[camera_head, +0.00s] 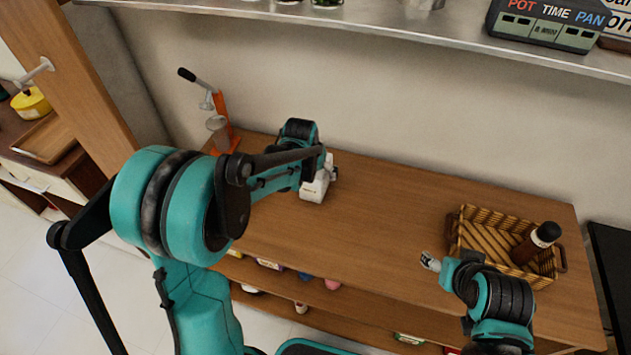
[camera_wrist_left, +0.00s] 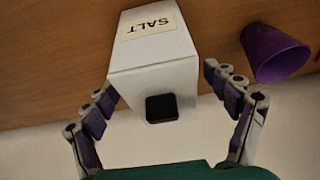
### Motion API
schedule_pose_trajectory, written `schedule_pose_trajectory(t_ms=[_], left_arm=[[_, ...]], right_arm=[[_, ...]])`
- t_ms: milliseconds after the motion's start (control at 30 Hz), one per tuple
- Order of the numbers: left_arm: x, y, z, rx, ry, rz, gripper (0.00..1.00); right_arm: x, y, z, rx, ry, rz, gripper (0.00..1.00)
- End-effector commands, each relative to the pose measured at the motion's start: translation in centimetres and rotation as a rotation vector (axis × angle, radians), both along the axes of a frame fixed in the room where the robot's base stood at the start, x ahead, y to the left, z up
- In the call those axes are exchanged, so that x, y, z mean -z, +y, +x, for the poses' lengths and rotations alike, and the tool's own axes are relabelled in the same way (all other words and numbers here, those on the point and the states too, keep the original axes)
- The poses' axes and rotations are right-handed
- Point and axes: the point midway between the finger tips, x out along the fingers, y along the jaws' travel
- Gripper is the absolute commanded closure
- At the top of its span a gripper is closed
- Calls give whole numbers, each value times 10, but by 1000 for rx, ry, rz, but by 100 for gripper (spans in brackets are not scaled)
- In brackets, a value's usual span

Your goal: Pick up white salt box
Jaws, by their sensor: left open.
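The white salt box (camera_head: 316,187) stands on the wooden table near its back left, partly hidden behind my left arm in the head view. In the left wrist view the salt box (camera_wrist_left: 155,62) carries a "SALT" label and a small black square on its near face. My left gripper (camera_wrist_left: 165,85) is open, with one finger on either side of the box. I cannot tell whether the fingers touch it. My right gripper (camera_head: 430,262) is over the front right of the table, near the basket; its finger state is too small to tell.
A purple cup (camera_wrist_left: 272,52) lies or stands right of the box in the wrist view. A wicker basket (camera_head: 484,217) holding a dark bottle (camera_head: 535,243) is at the table's right. An orange lever press (camera_head: 221,125) stands at the back left. The table's middle (camera_head: 390,215) is clear.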

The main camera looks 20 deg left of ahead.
Motion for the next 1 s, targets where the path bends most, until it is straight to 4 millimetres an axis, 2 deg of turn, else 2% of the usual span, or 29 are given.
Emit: schedule_pose_trajectory(t_ms=[33, 100, 200, 433, 467, 600, 700, 1000], left_arm=[[12, 0, 3, 0, 0, 0, 14], [23, 0, 7, 0, 0, 0, 14], [33, 0, 12, 0, 0, 0, 14], [34, -1, 13, 0, 0, 0, 14], [34, 0, 13, 0, 0, 0, 19], [34, 0, 13, 0, 0, 0, 56], [34, 0, 13, 0, 0, 0, 80], [31, 0, 13, 0, -1, 0, 80]], right_arm=[[8, 0, 0, 0, 0, 0, 37], [13, 0, 0, 0, 0, 0, 37], [16, 0, 0, 0, 0, 0, 37], [15, 0, 0, 0, 0, 0, 37], [15, 0, 0, 0, 0, 0, 37], [15, 0, 0, 0, 0, 0, 37], [15, 0, 0, 0, 0, 0, 37], [14, 0, 0, 0, 0, 0, 37]])
